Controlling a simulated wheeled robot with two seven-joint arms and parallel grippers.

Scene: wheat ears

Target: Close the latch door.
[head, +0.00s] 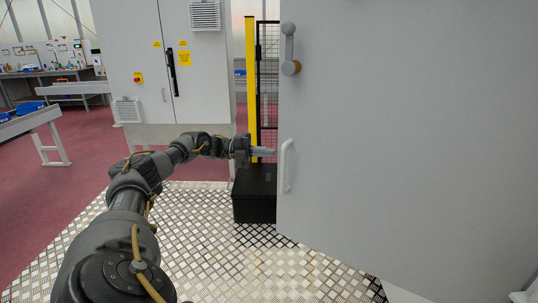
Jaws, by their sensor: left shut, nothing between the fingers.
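A large light grey door (410,120) fills the right half of the head view. A grey latch lever (289,48) is near the top of its left edge, and a white handle (285,167) is lower on the same edge. My left gripper (272,152) is shut and empty, with its tips just left of the white handle and near the door's edge. I cannot tell whether the tips touch the door. My right gripper is not in view.
A grey cabinet (195,70) stands behind on the left. A yellow post (251,80) and a black box (254,196) are behind the door's left edge. Metal tread-plate floor (230,255) lies below. A workbench (50,85) is far left.

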